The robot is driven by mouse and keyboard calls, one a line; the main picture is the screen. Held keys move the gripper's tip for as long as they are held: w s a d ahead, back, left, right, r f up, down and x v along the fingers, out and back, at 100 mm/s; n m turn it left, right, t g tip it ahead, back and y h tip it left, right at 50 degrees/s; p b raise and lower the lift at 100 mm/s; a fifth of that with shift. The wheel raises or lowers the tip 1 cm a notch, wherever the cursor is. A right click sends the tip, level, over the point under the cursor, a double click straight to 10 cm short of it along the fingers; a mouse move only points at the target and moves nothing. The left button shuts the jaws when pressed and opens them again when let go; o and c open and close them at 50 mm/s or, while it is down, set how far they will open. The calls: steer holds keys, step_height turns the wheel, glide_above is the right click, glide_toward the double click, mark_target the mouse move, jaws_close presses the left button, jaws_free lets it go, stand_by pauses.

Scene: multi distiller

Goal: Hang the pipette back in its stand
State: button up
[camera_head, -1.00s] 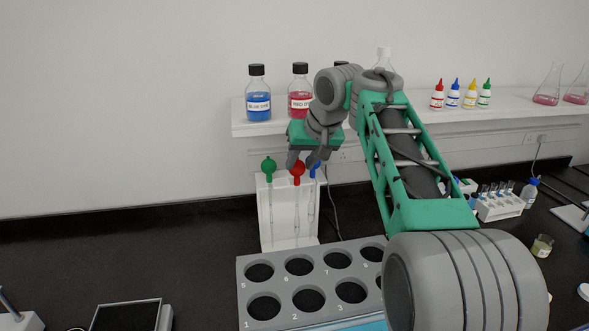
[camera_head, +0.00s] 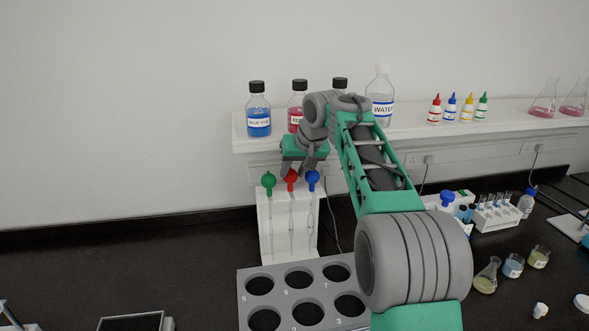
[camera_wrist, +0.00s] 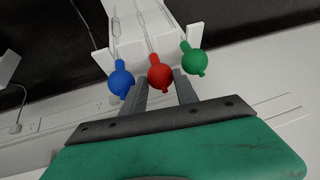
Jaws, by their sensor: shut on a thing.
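The white pipette stand (camera_head: 266,232) stands on the dark bench behind the grey rack. Its row holds a green-bulbed pipette (camera_head: 268,181) at the left and a blue-bulbed one (camera_head: 313,178) at the right. The red-bulbed pipette (camera_head: 291,175) is between them, its thin stem upright in front of the stand. My gripper (camera_head: 298,171) is above the stand, shut on the red pipette at its bulb. In the wrist view the red bulb (camera_wrist: 160,76) sits between my two fingers (camera_wrist: 160,92). The blue bulb (camera_wrist: 121,81) and green bulb (camera_wrist: 194,60) are close on either side. Whether the red stem is seated in its slot is unclear.
A grey rack with round holes (camera_head: 290,268) is in front of the stand. A white shelf (camera_head: 245,138) with dye bottles (camera_head: 258,117) and a water bottle (camera_head: 380,95) is above and behind. Beakers and a tube rack (camera_head: 497,213) stand at the right.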

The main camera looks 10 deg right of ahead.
steer(key=shift+f, duration=0.25)
steer(key=o, duration=0.6)
steer(key=shift+c, duration=0.2)
steer(key=shift+r, duration=0.25)
steer(key=p+v, duration=0.3)
steer(key=v, duration=0.9)
steer(key=s+a+f, duration=0.2)
steer(key=s+f, duration=0.1)
steer(key=s, duration=0.3)
steer(key=s+a+f, duration=0.2)
steer(key=s+f, duration=0.1)
steer(key=s, duration=0.3)
steer(key=s+d+f+g+h, duration=0.1)
steer(key=s+d+f+h, duration=0.1)
steer(key=s+f, duration=1.3)
steer(key=shift+s+g, duration=0.3)
steer(key=shift+s, duration=0.4)
